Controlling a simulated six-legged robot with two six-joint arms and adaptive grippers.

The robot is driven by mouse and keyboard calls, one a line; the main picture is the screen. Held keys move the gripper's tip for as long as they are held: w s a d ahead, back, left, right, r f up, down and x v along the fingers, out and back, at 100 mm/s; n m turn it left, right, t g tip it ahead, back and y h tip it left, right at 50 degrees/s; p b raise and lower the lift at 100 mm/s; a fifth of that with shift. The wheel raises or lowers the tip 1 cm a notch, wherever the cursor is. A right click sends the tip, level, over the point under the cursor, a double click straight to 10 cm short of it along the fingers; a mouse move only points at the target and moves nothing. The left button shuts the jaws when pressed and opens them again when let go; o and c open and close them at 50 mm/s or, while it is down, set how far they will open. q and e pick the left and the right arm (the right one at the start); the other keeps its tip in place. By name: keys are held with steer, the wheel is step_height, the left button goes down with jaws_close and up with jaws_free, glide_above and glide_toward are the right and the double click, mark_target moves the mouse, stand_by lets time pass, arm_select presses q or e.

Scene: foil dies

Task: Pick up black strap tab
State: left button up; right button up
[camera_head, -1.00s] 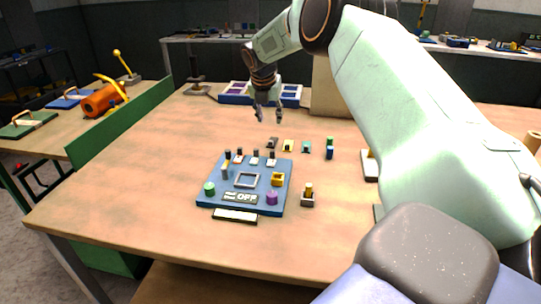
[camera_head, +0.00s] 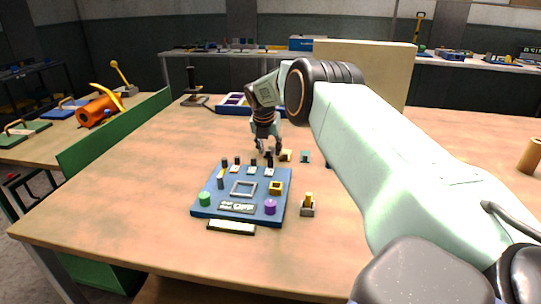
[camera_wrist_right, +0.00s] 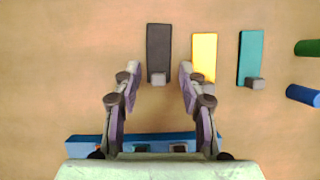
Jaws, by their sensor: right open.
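The black strap tab (camera_wrist_right: 159,48) is a dark flat strip with a small grey block at its near end, lying on the table in the right wrist view. My right gripper (camera_wrist_right: 159,72) is open, with its fingertips on either side of the tab's near end and gaps on both sides. Whether the fingers are level with the tab or above it, I cannot tell. In the head view the right gripper (camera_head: 270,150) is just behind the blue board and hides most or all of the tab. My left gripper is not in view.
A yellow tab (camera_wrist_right: 204,55) lies close to the right of the black one, then a teal tab (camera_wrist_right: 250,57). Green (camera_wrist_right: 308,47) and blue (camera_wrist_right: 303,95) cylinders lie farther right. The blue board (camera_head: 210,212) with pegs stands in front. The table's left part is clear.

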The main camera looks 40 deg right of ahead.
steer(key=shift+s+a+r, duration=0.1)
steer(key=shift+r, duration=0.1)
steer(key=shift+w+f, duration=0.3)
steer(key=shift+f, duration=0.05)
steer(key=c, duration=0.4)
steer(key=shift+s+r, duration=0.25)
steer(key=c, duration=0.4)
steer(key=shift+w, duration=0.15)
jaws_close()
steer(key=shift+f, duration=0.15)
